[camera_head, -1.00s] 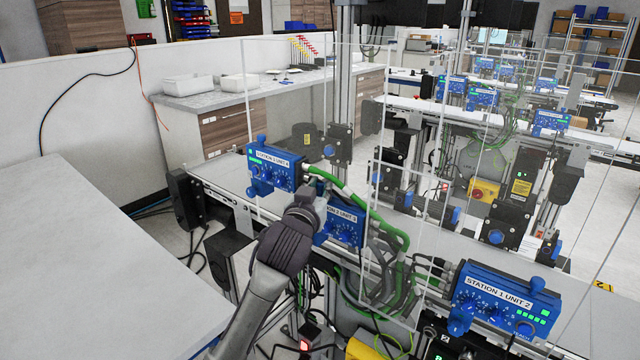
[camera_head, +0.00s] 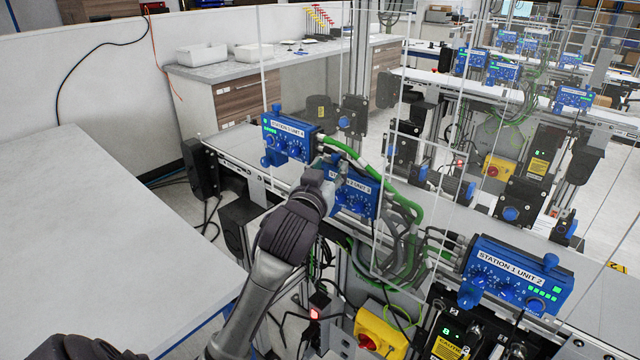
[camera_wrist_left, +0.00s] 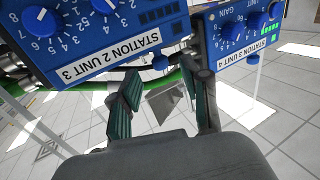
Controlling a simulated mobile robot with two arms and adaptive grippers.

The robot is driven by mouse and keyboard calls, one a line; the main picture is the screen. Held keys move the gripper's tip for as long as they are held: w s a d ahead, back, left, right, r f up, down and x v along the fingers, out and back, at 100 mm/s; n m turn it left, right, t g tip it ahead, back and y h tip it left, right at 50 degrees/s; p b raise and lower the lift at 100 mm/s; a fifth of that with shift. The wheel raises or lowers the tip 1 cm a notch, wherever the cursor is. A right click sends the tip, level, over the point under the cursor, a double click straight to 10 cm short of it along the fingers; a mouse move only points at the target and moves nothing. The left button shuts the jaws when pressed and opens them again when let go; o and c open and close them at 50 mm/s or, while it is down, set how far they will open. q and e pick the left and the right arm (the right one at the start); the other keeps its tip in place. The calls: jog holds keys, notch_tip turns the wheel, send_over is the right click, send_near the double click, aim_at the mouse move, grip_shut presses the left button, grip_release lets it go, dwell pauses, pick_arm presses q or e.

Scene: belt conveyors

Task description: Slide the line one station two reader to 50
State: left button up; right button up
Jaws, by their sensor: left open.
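My left gripper (camera_head: 326,174) is open between two blue reader boxes on the conveyor's near rail. In the left wrist view its teal-padded fingers (camera_wrist_left: 163,75) stand apart with nothing held between them. The box labelled STATION 2 UNIT 3 (camera_head: 356,194) is partly hidden behind my gripper; in the left wrist view it is upside down (camera_wrist_left: 110,62), close to one finger. The UNIT 4 box (camera_head: 290,137) is just left of the gripper; it also shows in the left wrist view (camera_wrist_left: 235,50), beside the other finger. Whether the fingers touch either box I cannot tell. My right gripper is out of view.
A blue STATION 1 UNIT 2 box (camera_head: 515,277) is at right. Green and grey cables (camera_head: 400,215) hang beside UNIT 3. Clear panels (camera_head: 415,190) stand near the rail. A wide grey table (camera_head: 90,230) is at left. A yellow switch box (camera_head: 380,335) is below.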

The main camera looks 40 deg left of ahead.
pick_arm(q)
jog(key=v, duration=0.7)
jog(key=shift+s, duration=0.35)
jog(key=shift+d, duration=0.1)
